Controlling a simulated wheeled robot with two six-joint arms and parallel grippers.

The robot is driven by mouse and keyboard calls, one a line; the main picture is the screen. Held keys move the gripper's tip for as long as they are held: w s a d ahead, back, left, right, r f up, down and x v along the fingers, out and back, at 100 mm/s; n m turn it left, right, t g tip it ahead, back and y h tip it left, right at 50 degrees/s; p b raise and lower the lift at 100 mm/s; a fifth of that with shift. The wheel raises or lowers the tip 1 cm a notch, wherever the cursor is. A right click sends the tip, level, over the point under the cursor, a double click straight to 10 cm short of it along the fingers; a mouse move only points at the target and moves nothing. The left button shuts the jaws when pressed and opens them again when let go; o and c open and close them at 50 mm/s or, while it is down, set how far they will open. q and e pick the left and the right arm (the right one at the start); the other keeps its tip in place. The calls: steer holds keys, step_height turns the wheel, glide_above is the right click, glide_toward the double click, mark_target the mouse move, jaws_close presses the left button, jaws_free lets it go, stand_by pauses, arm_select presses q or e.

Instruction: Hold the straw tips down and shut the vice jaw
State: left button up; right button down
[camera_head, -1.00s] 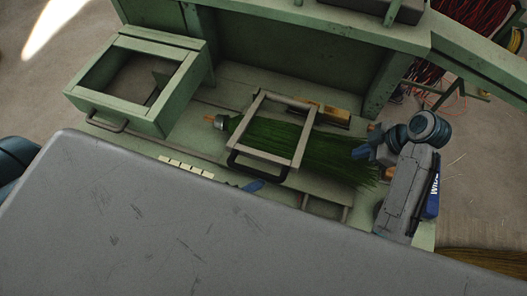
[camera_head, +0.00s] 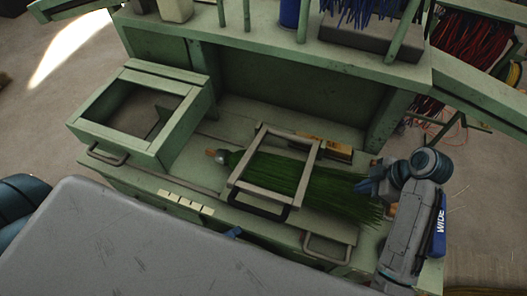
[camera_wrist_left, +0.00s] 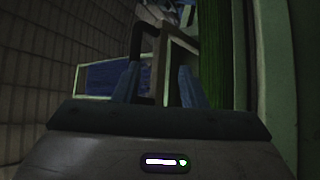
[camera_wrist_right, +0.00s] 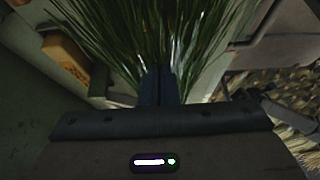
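The green straw bundle (camera_head: 335,190) lies flat on the green bench, its tips fanned to the right. The grey vice jaw frame (camera_head: 305,172), with a black handle (camera_head: 258,210) at its front, lies across the straw. My left gripper (camera_head: 233,232) is low in front of the handle, mostly hidden by a grey surface. In the left wrist view its blue fingers (camera_wrist_left: 158,85) are apart, with the handle and frame seen between and beyond them; contact is unclear. My right gripper (camera_head: 370,186) is at the straw tips. In the right wrist view its fingers (camera_wrist_right: 158,86) are together over straw.
An open green box frame (camera_head: 120,140) stands on the bench at left. A yellow-brown block (camera_head: 325,147) lies behind the straw. The bench's upright back and shelf (camera_head: 290,55) close off the far side. The large grey surface (camera_head: 150,245) hides the near left.

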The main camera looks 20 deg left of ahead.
arm_select(q)
steer(key=v, duration=0.4)
steer(key=shift+s+f, duration=0.1)
jaws_close()
steer(key=w+a+r+m+g+h, duration=0.3)
steer(key=w+r+m+g, duration=0.3)
steer(key=r+m+g, duration=0.4)
step_height(320, 180, up, 7)
steer(key=m+g+y, duration=0.5)
steer(key=m, duration=0.6)
glide_above(250, 207)
steer(key=shift+w+r, duration=0.1)
steer(key=shift+w, duration=0.2)
steer(key=shift+s+f, duration=0.15)
steer(key=shift+f, duration=0.85)
steer(key=shift+s+f, duration=0.1)
steer(key=shift+f, duration=0.9)
